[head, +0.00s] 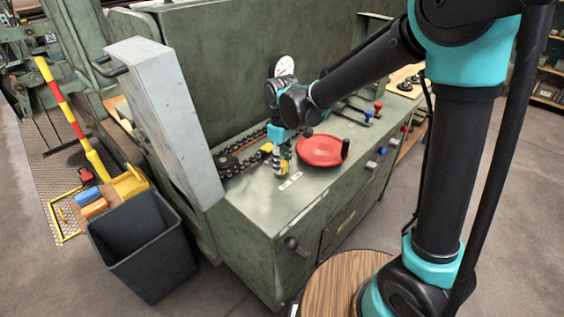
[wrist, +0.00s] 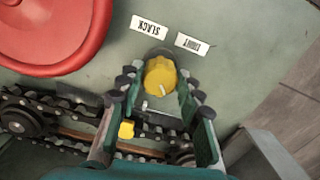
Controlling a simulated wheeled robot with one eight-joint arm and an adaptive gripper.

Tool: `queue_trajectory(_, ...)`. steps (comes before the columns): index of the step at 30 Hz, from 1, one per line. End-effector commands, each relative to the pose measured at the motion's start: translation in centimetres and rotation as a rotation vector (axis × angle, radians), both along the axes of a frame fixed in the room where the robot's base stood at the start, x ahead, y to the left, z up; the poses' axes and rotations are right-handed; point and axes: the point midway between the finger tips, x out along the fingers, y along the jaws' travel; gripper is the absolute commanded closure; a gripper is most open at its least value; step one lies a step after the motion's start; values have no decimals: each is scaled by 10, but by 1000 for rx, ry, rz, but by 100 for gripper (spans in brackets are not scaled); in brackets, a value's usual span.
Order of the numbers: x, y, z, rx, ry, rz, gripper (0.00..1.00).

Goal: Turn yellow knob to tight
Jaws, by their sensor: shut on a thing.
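The yellow knob (wrist: 160,76) sits on the green machine top in the wrist view, between the fingers of my gripper (wrist: 158,86). The fingers are shut on it, one on each side. Two white labels lie just beyond the knob, upside down in this view: SLACK (wrist: 149,27) at the left and TIGHT (wrist: 193,44) at the right. A small light mark shows at the knob's lower edge; which label the knob is set to I cannot tell. In the head view, my gripper (head: 281,163) points down at the machine top, and the fingers largely hide the knob.
A red handwheel (head: 318,151) stands close beside my gripper. A dark chain (head: 233,164) runs behind it, with a small yellow piece (wrist: 127,130) near the fingers. A grey box panel (head: 165,115) rises at the left, above a dark bin (head: 150,245).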

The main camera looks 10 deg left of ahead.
Motion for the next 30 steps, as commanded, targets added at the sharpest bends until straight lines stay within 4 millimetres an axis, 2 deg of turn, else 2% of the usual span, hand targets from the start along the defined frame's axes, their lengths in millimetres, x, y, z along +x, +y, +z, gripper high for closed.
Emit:
queue_trajectory(18, 1, 0, 0, 1, -1, 567, 94)
queue_trajectory(30, 1, 0, 0, 1, -1, 801, 94)
